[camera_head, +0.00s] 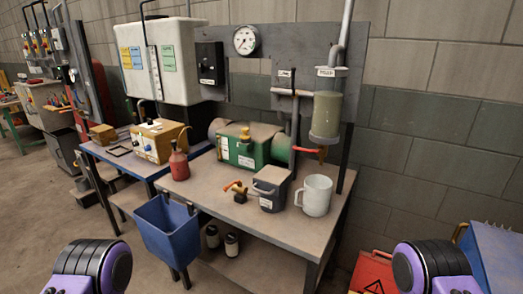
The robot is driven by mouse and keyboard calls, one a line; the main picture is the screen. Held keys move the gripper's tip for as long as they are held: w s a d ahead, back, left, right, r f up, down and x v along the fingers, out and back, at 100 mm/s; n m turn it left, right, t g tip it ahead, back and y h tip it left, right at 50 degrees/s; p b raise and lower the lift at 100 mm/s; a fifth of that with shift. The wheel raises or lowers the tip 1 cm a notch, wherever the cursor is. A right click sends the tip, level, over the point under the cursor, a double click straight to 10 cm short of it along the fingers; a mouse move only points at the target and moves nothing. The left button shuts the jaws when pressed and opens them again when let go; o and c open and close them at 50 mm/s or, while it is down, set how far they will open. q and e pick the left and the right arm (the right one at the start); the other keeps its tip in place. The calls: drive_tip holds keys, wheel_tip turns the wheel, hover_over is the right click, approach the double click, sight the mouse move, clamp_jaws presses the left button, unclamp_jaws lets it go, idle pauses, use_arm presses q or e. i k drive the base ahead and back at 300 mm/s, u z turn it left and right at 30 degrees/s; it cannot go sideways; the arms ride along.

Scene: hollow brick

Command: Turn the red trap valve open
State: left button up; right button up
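A red valve lever (308,151) shows under the olive-green cylindrical trap (327,115) at the back right of the workbench. The lever lies about level and points left from the trap's lower outlet. The trap hangs on the grey back panel, with a grey pipe rising from its top. Its small label is too blurred to read. Only rounded purple and black parts of my two arms show at the bottom left and bottom right. Neither gripper is in view, and both arms are well apart from the valve.
Below the lever, a white mug (314,195) and a grey lidded container (271,188) stand on the workbench (235,205). A small orange-handled valve (238,191) lies left of them. A blue bin (167,232) hangs at the front left. A red warning box (374,274) stands at lower right.

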sight(306, 150)
drive_tip(key=u, duration=1.1)
drive_tip(key=i, duration=1.15)
drive_tip(key=z, duration=2.65)
